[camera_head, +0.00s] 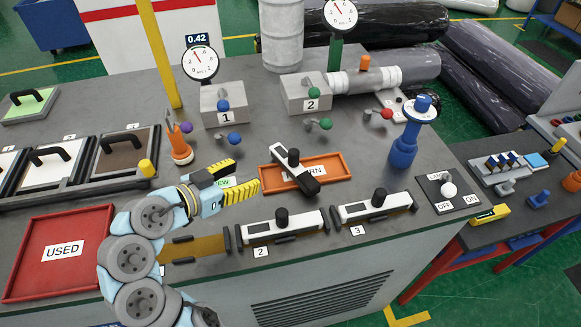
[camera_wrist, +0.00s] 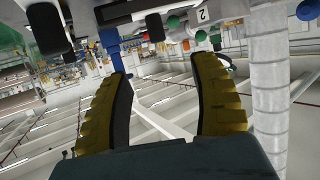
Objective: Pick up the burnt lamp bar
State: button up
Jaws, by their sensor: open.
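A white-and-black lamp bar with a dark knob (camera_head: 303,174) lies slanted across the orange tray (camera_head: 343,160), whose label is partly covered and ends in "RN". Two similar bars sit in the front holders, one at slot 2 (camera_head: 283,229) and one at slot 3 (camera_head: 376,208). I cannot tell by looks which bar is burnt. My gripper (camera_head: 247,174) is open and empty, left of the orange tray, above a partly hidden green "NEW" label. In the wrist view, its yellow fingers (camera_wrist: 162,75) stand wide apart with nothing between them.
The red "USED" tray (camera_head: 62,250) at the left is empty. The left front holder (camera_head: 200,246) shows no bar, though my arm partly covers it. A blue post (camera_head: 405,145) and a lamp switch (camera_head: 448,190) stand to the right.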

jog(key=p, duration=0.3)
send_near(290, 158)
jog(key=x, duration=0.5)
jog(key=shift+w, duration=0.3)
jog(key=shift+p+x, duration=1.3)
jog(key=shift+x, duration=1.85)
jog(key=shift+s+f, duration=0.15)
jog(key=shift+c, duration=0.3)
grip_shut()
